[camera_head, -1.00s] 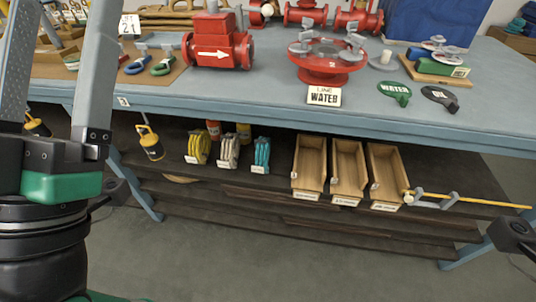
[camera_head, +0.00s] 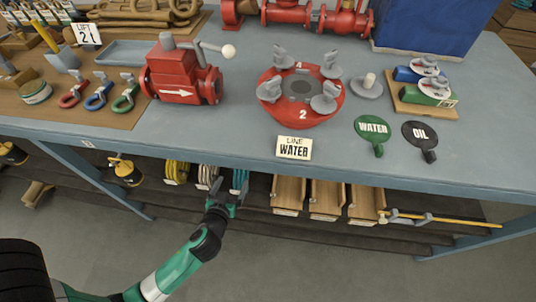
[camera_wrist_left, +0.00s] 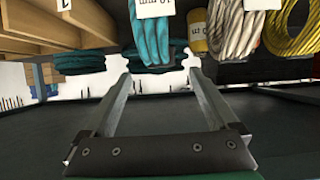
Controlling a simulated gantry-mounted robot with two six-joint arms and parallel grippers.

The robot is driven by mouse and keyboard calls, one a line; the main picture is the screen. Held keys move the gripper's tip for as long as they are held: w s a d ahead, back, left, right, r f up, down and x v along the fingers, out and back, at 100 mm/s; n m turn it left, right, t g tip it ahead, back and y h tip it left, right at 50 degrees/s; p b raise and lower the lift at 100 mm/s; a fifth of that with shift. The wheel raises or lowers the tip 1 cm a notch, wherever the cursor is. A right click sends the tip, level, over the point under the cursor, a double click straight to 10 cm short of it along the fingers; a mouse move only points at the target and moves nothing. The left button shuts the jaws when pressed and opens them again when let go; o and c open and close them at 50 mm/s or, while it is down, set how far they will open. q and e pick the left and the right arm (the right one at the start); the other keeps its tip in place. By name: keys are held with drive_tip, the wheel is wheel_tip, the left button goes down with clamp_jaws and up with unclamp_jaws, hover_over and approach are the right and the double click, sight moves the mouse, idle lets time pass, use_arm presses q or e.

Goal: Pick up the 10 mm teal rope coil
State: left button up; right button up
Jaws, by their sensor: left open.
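The teal rope coil (camera_head: 239,181) is on the shelf under the bench, partly hidden by the bench edge and my gripper. In the left wrist view the teal coil (camera_wrist_left: 147,40) hangs at top centre with a white label whose text I cannot read. My left gripper (camera_head: 229,203) is right in front of it. In the wrist view its fingers (camera_wrist_left: 160,76) are open, with nothing between them; the coil is just beyond the tips, roughly in line with the gap. My right gripper is not in view.
White (camera_head: 208,176) and yellow (camera_head: 177,172) coils stand left of the teal one; wooden bins (camera_head: 288,192) stand right. The bench edge (camera_head: 200,157) overhangs the shelf. A darker teal coil (camera_wrist_left: 84,62) shows left in the wrist view. An orange-yellow cylinder (camera_wrist_left: 197,30) is close behind.

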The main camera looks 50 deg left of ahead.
sight(236, 178)
use_arm(q)
drive_tip(key=shift+s+d+f+b, duration=0.15)
drive_tip(key=shift+f+b, duration=0.3)
drive_tip(key=shift+f, duration=0.45)
drive_tip(key=x, duration=0.2)
drive_tip(key=b+x, duration=0.1)
drive_tip(key=x, duration=0.2)
drive_tip(key=shift+r, duration=0.25)
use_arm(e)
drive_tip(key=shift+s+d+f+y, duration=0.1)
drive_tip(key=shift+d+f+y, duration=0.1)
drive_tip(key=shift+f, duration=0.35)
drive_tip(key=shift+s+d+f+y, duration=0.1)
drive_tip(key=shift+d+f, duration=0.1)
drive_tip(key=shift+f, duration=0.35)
use_arm(q)
drive_tip(key=shift+w+a+f+b, duration=0.3)
drive_tip(key=shift+w+a+b, duration=0.05)
drive_tip(key=shift+b, duration=0.1)
drive_tip(key=b+x, duration=0.2)
drive_tip(key=x, duration=0.2)
drive_tip(key=shift+w+a+f, duration=0.1)
drive_tip(key=shift+a, duration=0.1)
drive_tip(key=shift+c, duration=0.8)
clamp_jaws()
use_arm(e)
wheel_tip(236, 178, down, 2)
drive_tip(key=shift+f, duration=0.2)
